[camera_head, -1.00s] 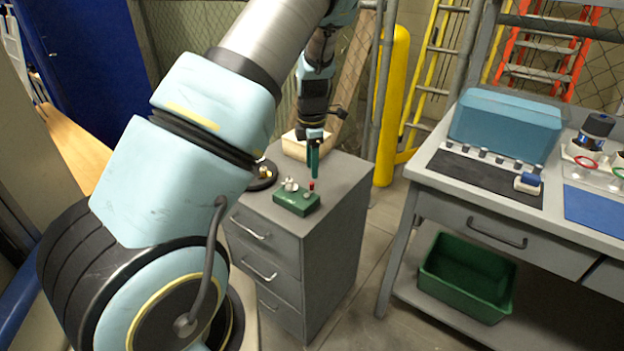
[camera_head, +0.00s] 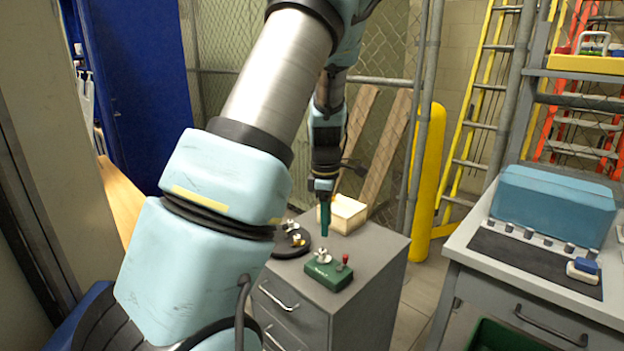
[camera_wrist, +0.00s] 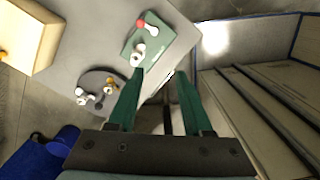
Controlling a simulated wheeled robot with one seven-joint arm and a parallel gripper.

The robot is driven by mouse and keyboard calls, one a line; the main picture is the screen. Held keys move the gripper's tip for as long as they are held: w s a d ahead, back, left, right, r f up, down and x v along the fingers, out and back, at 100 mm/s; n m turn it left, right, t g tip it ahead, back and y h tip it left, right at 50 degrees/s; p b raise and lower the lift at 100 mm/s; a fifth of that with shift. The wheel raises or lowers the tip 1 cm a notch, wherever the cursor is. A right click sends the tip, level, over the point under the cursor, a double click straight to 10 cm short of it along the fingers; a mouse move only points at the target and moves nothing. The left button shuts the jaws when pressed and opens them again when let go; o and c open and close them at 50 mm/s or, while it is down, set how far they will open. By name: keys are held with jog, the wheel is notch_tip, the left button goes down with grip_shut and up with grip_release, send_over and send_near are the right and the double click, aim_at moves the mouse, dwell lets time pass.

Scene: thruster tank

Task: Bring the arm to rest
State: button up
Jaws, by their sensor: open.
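My gripper (camera_wrist: 157,95) is open and empty in the wrist view, its two green fingers apart. In the head view my gripper (camera_head: 325,222) points down above the grey drawer cabinet (camera_head: 375,256), and my arm fills the middle of the picture. A green box (camera_head: 328,272) with a red-topped lever and a pale fitting stands on the cabinet top near the fingers. It also shows in the wrist view (camera_wrist: 165,45), beyond the fingertips. A dark round plate (camera_head: 285,246) with small fittings lies beside it. Whether the fingertips touch anything is hard to tell.
A cream box (camera_head: 347,214) stands at the back of the cabinet. A workbench at right carries a blue case (camera_head: 553,206) and a black mat (camera_head: 530,262). A yellow post (camera_head: 428,180) and mesh fence stand behind. A blue door (camera_head: 135,90) is at left.

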jog(key=s+a+r+m+t, duration=0.1)
jog(key=s+a+r+m, duration=0.2)
jog(key=s+a+m, duration=0.4)
jog(key=s+a+r+m, duration=0.2)
jog(key=s+a+m, duration=0.5)
jog(key=s+m, duration=0.1)
jog(key=shift+s+r+m+t, duration=0.2)
jog(key=shift+r+m+t, duration=0.2)
jog(key=shift+m, duration=0.3)
